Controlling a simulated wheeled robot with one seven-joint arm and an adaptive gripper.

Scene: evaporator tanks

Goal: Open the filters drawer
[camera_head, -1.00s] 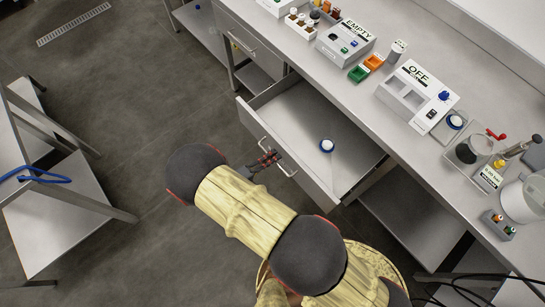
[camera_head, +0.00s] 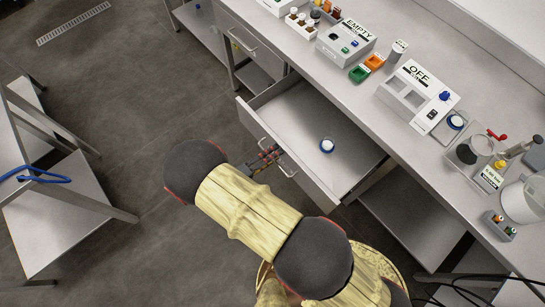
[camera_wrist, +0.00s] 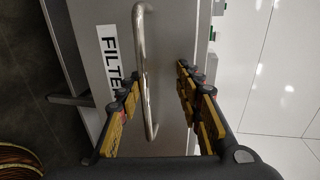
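The filters drawer (camera_head: 325,171) stands pulled out from under the counter in the head view. My gripper (camera_head: 271,156) is at the handle. In the wrist view my gripper (camera_wrist: 158,80) is open, with one finger on each side of the handle. I see no clear contact.
Another drawer (camera_head: 235,36) to the left is closed. The counter (camera_head: 365,110) above holds a box marked EMPTY (camera_head: 345,42), a box marked OFF (camera_head: 418,95) and several small items. A metal side table (camera_head: 65,210) stands at the left. The floor between is clear.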

